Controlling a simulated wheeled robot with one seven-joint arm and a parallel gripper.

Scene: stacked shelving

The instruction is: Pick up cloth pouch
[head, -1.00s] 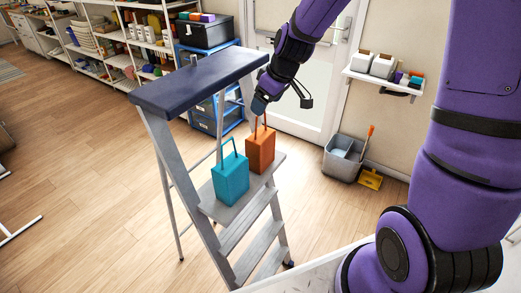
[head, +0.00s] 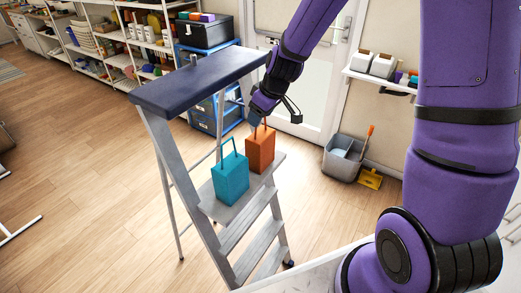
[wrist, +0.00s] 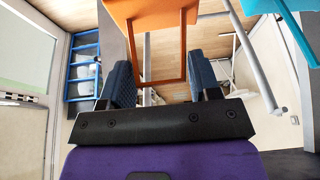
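Two bag-shaped pouches with loop handles stand upright on a step of the ladder: an orange one (head: 260,150) and a teal one (head: 231,179) to its left and nearer. I cannot tell which is the cloth pouch. My gripper (head: 254,122) is at the orange pouch's handle, above its body. In the wrist view my gripper (wrist: 164,76) is open, with its blue fingers apart. The orange handle (wrist: 162,82) lies between them in the picture; I see no finger clearly touching it. The orange pouch's body (wrist: 150,12) and the teal pouch's handle (wrist: 297,42) also show there.
The grey ladder (head: 240,237) has a dark blue top platform (head: 200,80) close to my gripper's left. A grey bin (head: 343,158) and yellow dustpan (head: 370,179) are on the floor to the right. A small wall shelf (head: 385,84) is at right. Floor at left is mostly clear.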

